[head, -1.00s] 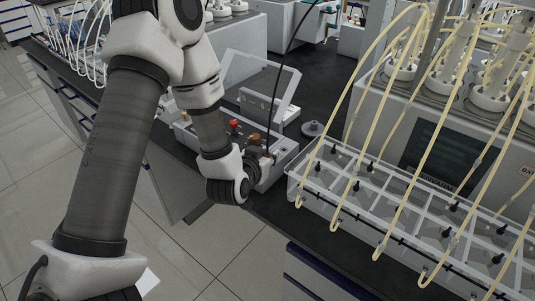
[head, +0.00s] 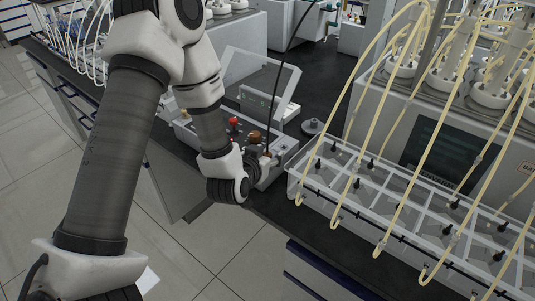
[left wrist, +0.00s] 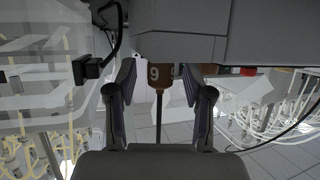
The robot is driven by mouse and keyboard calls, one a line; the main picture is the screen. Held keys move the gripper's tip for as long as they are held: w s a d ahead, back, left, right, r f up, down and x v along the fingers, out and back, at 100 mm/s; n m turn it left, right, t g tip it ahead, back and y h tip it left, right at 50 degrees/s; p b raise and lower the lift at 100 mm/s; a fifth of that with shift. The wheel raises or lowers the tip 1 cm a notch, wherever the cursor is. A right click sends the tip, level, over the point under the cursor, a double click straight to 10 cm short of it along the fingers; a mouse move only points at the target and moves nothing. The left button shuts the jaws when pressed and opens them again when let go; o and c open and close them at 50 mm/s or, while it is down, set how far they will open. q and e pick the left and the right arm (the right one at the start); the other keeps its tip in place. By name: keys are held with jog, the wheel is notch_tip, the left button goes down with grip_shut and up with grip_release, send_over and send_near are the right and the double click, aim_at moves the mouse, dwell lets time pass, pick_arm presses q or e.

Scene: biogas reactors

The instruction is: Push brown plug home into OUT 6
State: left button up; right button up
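The brown plug (left wrist: 160,74) carries a light digit that reads as 9 in the left wrist view, where the surroundings appear upside down. It is at the face of a grey box (left wrist: 180,47), and a dark cable runs from it toward the camera. How deep it sits cannot be told. My left gripper (left wrist: 159,72) has one finger on each side of the plug, with a visible gap on both sides. In the head view my left gripper (head: 236,182) is at the front of the grey box (head: 283,151), mostly hiding that face. My right gripper is not in view.
A red knob (head: 233,121) and a brown knob (head: 255,137) stand on the box top. A clear cover (head: 288,88) stands behind. A clear compartment tray (head: 345,211) with pale tubes stands close on the right. A black cable (head: 277,80) rises from the box.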

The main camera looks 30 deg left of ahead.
aim_at(267, 153)
pick_arm(q)
notch_tip(267, 153, up, 10)
dwell(0.5)
jog(key=shift+f, duration=0.1)
